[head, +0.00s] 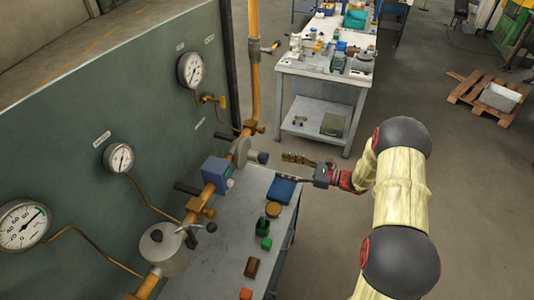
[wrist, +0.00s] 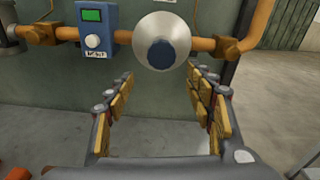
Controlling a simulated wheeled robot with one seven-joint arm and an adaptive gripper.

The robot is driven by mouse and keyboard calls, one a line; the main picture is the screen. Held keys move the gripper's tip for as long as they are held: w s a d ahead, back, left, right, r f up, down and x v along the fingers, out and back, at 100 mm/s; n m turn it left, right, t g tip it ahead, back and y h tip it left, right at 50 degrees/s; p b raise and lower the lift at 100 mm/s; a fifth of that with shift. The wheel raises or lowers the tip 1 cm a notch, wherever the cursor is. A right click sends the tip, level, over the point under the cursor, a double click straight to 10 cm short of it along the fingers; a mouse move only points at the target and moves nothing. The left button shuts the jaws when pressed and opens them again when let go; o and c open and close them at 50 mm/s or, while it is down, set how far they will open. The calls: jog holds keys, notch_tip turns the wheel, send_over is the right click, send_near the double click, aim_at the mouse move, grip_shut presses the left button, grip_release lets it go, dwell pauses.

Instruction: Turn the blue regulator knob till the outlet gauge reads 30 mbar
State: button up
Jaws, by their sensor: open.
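The blue regulator knob (wrist: 161,53) sits on the front of a round silver regulator body (wrist: 140,33). In the head view the knob (head: 262,158) points toward my gripper (head: 285,158). My gripper is open and empty, with a small gap between its fingertips and the knob. In the wrist view my gripper (wrist: 161,76) has its padded fingers to the left and right below the knob. Three dial gauges are on the green panel: upper (head: 190,70), middle (head: 120,158) and left (head: 22,225). Their labels are too small to read, so I cannot tell which is the outlet gauge.
A blue box with a green display (wrist: 95,22) is on the orange pipe left of the regulator. A vertical pipe (head: 254,60) rises behind it. A grey bench (head: 215,262) below holds a blue tray (head: 282,188) and several small objects.

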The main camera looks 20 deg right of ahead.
aim_at(267, 159)
jog(key=shift+m+t, duration=0.3)
jog(key=x, duration=0.4)
jog(key=r+x, duration=0.1)
jog(key=x, duration=0.2)
jog(key=shift+w+a+r+p, duration=0.25)
jog(key=shift+a+p, duration=0.05)
jog(key=shift+a, duration=0.05)
jog(key=shift+c, duration=0.8)
jog(key=c, duration=1)
